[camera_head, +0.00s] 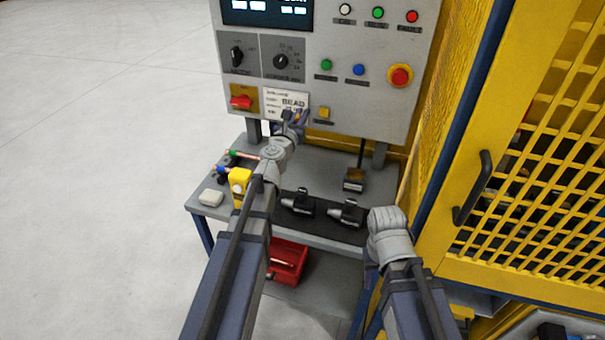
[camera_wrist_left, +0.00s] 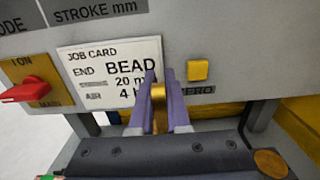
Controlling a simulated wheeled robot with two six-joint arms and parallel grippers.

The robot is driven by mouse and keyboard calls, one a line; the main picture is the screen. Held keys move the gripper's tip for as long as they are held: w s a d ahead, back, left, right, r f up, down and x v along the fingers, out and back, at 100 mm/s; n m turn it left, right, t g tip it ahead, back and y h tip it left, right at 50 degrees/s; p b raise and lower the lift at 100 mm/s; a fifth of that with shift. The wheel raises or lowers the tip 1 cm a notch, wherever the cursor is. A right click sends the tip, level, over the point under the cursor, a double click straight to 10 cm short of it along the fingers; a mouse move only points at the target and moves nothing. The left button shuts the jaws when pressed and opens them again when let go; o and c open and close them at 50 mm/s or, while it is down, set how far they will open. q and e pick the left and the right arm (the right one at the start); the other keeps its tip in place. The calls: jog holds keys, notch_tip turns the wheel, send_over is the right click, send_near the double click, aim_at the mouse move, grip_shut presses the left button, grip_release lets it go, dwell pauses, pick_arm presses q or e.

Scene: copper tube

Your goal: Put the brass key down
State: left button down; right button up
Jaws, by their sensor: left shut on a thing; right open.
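My left gripper (camera_head: 299,117) is at the lower part of the grey control panel, beside the job card. In the left wrist view its two purple fingers (camera_wrist_left: 159,95) are shut on the brass key (camera_wrist_left: 158,92), a small gold-coloured piece between the tips. The key is in front of the panel, left of the yellow square button (camera_wrist_left: 198,70). I cannot tell whether it touches the panel. Most of the key is hidden by the fingers. My right gripper (camera_head: 387,216) is open, by the bench's right front corner. Its fingers are hard to make out.
The control panel (camera_head: 300,55) has knobs, buttons and a red switch (camera_head: 241,102). The bench (camera_head: 330,240) holds dark tooling (camera_head: 300,203), a block with a brown top (camera_head: 354,178) and a white block (camera_head: 211,198). A red bin (camera_head: 287,262) sits below. A yellow mesh guard (camera_head: 530,170) stands right.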

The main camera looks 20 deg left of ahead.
pick_arm(q)
notch_tip(320, 180, down, 14)
jog(key=b, duration=1.4)
jog(key=shift+s, duration=0.1)
jog(key=shift+r, duration=0.15)
jog(key=shift+w, duration=0.3)
jog(key=w, duration=0.4)
jog(key=shift+s+d+f+b, duration=0.1)
jog(key=shift+s+f+b, duration=0.15)
jog(key=shift+f+b, duration=0.45)
jog(key=shift+r, duration=0.1)
